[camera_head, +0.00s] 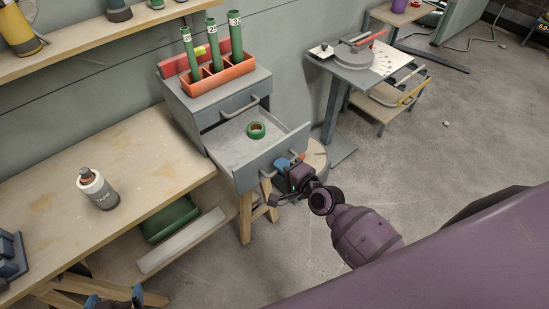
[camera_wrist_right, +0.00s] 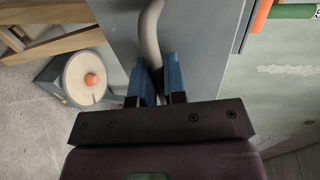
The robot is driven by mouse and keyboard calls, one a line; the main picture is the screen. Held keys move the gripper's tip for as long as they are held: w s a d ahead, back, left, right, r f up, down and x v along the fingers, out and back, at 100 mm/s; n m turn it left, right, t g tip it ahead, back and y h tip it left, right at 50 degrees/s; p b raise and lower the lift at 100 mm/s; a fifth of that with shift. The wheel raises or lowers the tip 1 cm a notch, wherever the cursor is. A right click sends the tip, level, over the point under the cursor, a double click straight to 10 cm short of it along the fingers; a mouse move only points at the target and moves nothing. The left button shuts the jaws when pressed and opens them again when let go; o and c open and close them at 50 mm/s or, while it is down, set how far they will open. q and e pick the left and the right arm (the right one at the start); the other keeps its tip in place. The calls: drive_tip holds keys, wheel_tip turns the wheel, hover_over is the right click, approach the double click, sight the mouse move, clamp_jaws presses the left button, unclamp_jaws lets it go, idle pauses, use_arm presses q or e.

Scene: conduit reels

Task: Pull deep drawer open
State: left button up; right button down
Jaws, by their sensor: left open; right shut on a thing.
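The grey cabinet (camera_head: 184,108) stands on the workbench. Its lower deep drawer (camera_head: 252,177) is pulled out, showing a pale floor with a green ring (camera_head: 256,130) on it. My right gripper (camera_head: 283,164) is at the drawer front, shut on the curved grey handle. In the right wrist view, the blue fingers (camera_wrist_right: 158,86) sit on both sides of the handle (camera_wrist_right: 150,38). My left gripper (camera_head: 115,299) is open and empty at the bottom left edge of the head view, partly cut off.
An orange holder with green tubes (camera_head: 218,80) stands on the cabinet. A bottle (camera_head: 98,190) stands on the bench (camera_head: 60,225). A side table (camera_head: 359,70) stands further back.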

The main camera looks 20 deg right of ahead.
drive_tip(key=shift+s+d, duration=0.15)
drive_tip(key=shift+s, duration=0.35)
drive_tip(key=c, duration=1.2)
unclamp_jaws()
drive_tip(key=v, duration=1.1)
drive_tip(key=shift+w, duration=0.1)
